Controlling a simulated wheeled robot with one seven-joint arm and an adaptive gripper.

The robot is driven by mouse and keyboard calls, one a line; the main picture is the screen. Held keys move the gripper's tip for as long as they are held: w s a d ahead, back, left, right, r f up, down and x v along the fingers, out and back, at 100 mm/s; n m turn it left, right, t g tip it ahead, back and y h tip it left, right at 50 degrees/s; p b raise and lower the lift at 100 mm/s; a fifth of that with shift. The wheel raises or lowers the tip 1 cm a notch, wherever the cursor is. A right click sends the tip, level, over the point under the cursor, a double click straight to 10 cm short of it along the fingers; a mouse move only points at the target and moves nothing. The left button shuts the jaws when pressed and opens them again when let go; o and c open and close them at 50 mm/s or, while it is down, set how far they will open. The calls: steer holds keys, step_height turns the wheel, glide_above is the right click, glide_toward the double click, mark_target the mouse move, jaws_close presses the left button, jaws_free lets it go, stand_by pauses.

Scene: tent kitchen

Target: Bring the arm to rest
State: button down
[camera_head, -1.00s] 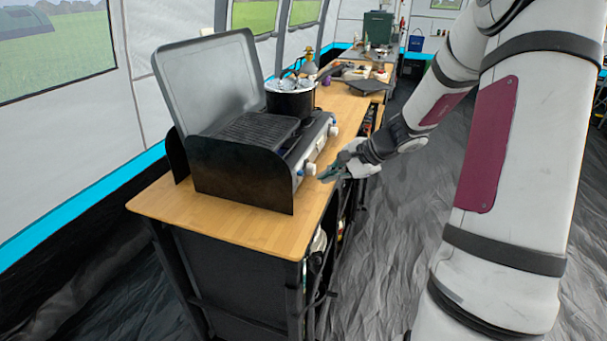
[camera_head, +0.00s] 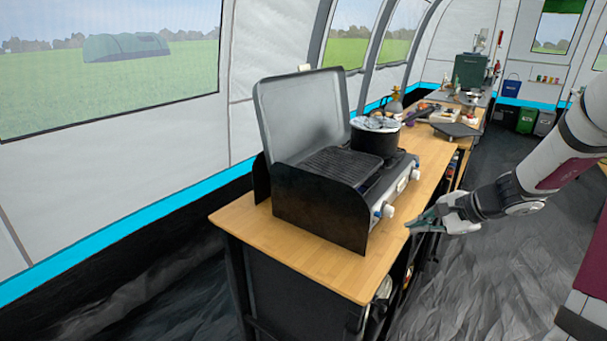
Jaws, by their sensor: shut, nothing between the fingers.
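My gripper (camera_head: 424,222) is at the right edge of the wooden counter, just right of the camp stove's knobs. It is shut and I see nothing in it. My arm (camera_head: 520,192) reaches in from the right side of the view, with its forearm slanting down to the left toward the counter. Whether the fingertips touch the counter edge I cannot tell.
A camp stove (camera_head: 318,208) with a raised lid stands on the wooden counter (camera_head: 300,262), with a black pot (camera_head: 374,139) on it. A dark flat plate (camera_head: 456,131) lies farther back. Coloured bins (camera_head: 526,121) stand at the far wall. The dark floor (camera_head: 470,290) beside the counter is open.

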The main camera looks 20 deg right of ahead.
steer(key=s+a+r+n+g+p, duration=0.2)
steer(key=s+a+r+n, duration=0.4)
steer(key=a, duration=0.4)
steer(key=s+a+r+n+g+p, duration=0.2)
steer(key=s+a+r+n, duration=0.25)
steer(key=a+r, duration=0.5)
steer(key=s+a+r+n+h+p, duration=0.2)
steer(key=s+r+n, duration=0.1)
steer(key=s, duration=0.6)
steer(key=s+a+r+n+h+p, duration=0.2)
steer(key=s+a+r+n, duration=0.1)
steer(key=s, duration=0.7)
steer(key=shift+s+a+r+n, duration=0.15)
steer(key=shift+r+n, duration=0.6)
steer(key=shift+n, duration=0.2)
steer(key=shift+f, duration=0.1)
